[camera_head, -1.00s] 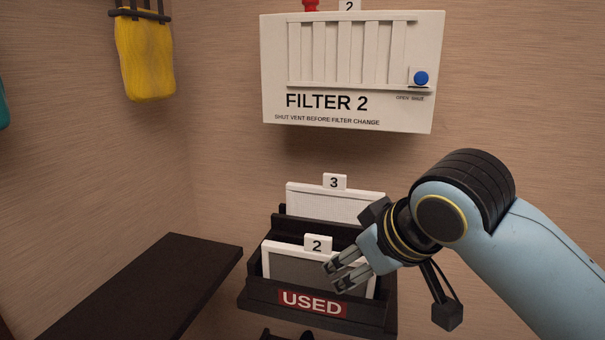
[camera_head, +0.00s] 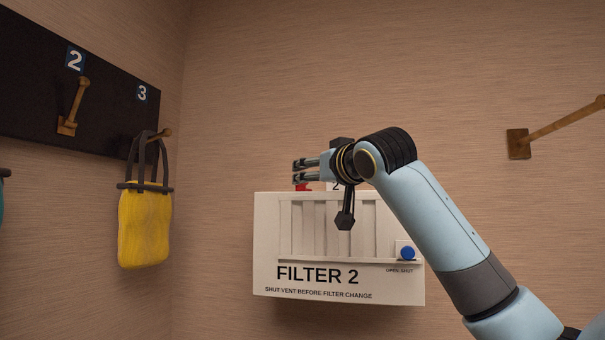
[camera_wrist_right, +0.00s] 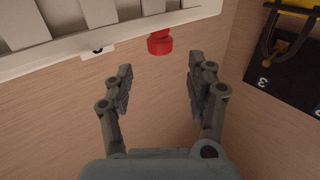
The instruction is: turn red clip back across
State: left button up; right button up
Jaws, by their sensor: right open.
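The red clip (camera_head: 303,187) sits at the top edge of the white FILTER 2 box (camera_head: 265,245), left of its number tab. My right gripper (camera_head: 300,172) is open and empty just above the clip in the head view and partly covers it. In the right wrist view the red clip (camera_wrist_right: 160,43) is a short round-ended piece on the box's edge. It lies beyond and between the open fingers (camera_wrist_right: 158,85), apart from both. The number tab (camera_wrist_right: 97,51) is to its left there. My left gripper is not in view.
A blue knob (camera_head: 407,253) is at the box's lower right, by the OPEN SHUT label. A yellow bag (camera_head: 145,225) hangs on hook 3 of a dark rack (camera_head: 30,105) at left. A wooden peg (camera_head: 560,125) juts from the wall at right.

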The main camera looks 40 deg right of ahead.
jog(key=w+p, duration=0.1)
jog(key=w, duration=0.1)
jog(key=w+d+p, duration=0.1)
jog(key=w, duration=0.2)
jog(key=shift+w+r, duration=0.1)
jog(key=shift+w, duration=0.25)
jog(key=shift+w+d, duration=0.15)
jog(key=shift+w, duration=0.25)
jog(key=shift+c, duration=0.4)
